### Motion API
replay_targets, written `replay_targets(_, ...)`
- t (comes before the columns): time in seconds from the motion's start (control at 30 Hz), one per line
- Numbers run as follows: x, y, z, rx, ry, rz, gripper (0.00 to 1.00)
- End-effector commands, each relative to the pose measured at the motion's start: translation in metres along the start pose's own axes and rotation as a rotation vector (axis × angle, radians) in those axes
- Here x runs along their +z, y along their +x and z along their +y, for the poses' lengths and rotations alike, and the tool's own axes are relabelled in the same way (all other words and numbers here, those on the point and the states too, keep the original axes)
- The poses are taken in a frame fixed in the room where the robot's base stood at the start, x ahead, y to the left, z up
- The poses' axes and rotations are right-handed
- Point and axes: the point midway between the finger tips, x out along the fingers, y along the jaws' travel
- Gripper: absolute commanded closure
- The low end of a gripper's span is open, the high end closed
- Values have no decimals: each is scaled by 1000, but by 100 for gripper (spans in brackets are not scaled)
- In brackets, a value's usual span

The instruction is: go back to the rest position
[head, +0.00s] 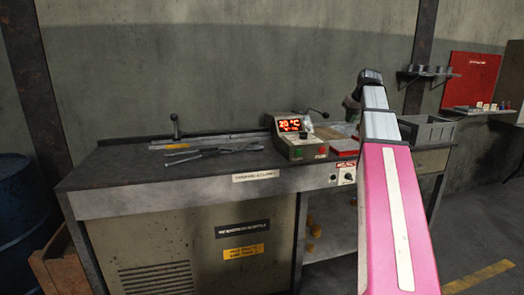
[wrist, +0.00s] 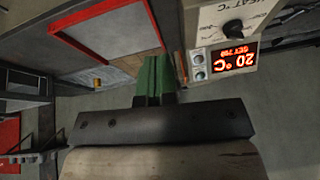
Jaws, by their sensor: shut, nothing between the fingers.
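My pink and white arm rises on the right of the head view and bends at a dark joint near the top. My gripper shows in the wrist view (wrist: 153,80) with its green fingers together and nothing between them. In the head view it is mostly hidden by the arm. A control box (head: 302,148) with a lit red display reading 20 °C stands on the bench, left of the arm. The box also shows upside down at the right of the wrist view (wrist: 225,22), beyond the fingers and apart from them.
The dark bench top (head: 110,172) carries tongs and rods (head: 215,150) on its left part. A red-edged tray (wrist: 108,32) lies near the control box. A grey crate (head: 428,132) stands right of the arm. A blue barrel (head: 22,215) stands at far left.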

Motion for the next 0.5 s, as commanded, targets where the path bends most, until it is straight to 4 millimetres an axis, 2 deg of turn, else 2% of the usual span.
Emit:
replay_targets(0.03,12,22,-6,-3,10,-16,100)
replay_targets(0.1,25,49,-12,-2,26,-39,100)
replay_targets(0.27,57,108,-28,1,62,-87,100)
replay_targets(0.5,112,187,-55,12,106,-159,100)
